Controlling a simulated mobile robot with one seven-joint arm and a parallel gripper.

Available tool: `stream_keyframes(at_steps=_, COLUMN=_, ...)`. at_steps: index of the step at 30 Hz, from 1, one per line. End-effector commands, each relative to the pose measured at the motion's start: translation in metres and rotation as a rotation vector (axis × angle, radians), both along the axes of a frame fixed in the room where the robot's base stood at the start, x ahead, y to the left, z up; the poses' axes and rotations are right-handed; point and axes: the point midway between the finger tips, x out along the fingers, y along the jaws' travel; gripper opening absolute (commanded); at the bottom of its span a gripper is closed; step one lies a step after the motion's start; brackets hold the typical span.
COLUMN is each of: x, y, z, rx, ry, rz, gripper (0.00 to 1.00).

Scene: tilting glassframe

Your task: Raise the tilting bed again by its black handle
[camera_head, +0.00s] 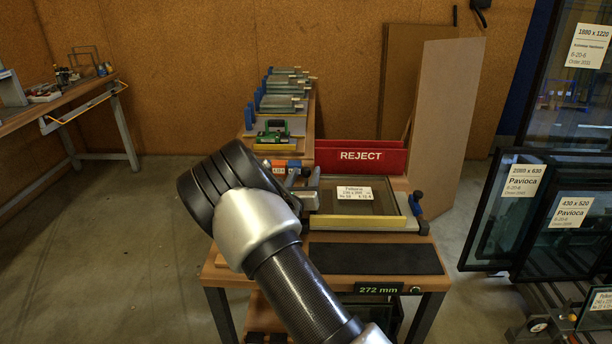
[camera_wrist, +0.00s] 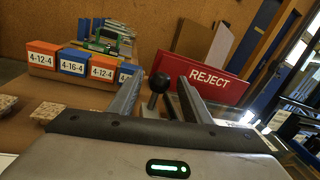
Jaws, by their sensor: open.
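The tilting bed (camera_head: 390,224) lies low and looks close to flat on the workbench, with a yellow strip along its front. A labelled glass unit (camera_head: 385,203) rests on it. In the wrist view a black ball handle (camera_wrist: 160,81) on a short stem stands between the two fingers of my gripper (camera_wrist: 160,97). The fingers are open and apart from each other, one on each side of the ball; I see no clear contact. In the head view my arm hides most of the gripper and the handle.
A red REJECT bin (camera_head: 360,157) stands just behind the bed. Orange and blue boxes (camera_wrist: 72,64) stand to the left in the wrist view. A dark knob (camera_head: 417,196) is at the bed's right side. Glass panes (camera_head: 507,214) stand right of the workbench. The left floor is clear.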

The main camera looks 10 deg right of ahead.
Motion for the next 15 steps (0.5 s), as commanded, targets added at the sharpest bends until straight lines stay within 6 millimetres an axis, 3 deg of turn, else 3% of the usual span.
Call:
stream_keyframes(at_steps=5, x=0.0126, y=-0.0053, z=0.0001, rx=0.000, ry=-0.001, rz=0.000, gripper=0.44)
stream_keyframes(at_steps=14, x=0.0144, y=-0.0060, z=0.0005, rx=0.000, ry=0.000, rz=0.001, gripper=0.44)
stream_keyframes(at_steps=15, x=0.0143, y=-0.0059, z=0.0005, rx=0.000, ry=0.000, rz=0.000, gripper=0.38)
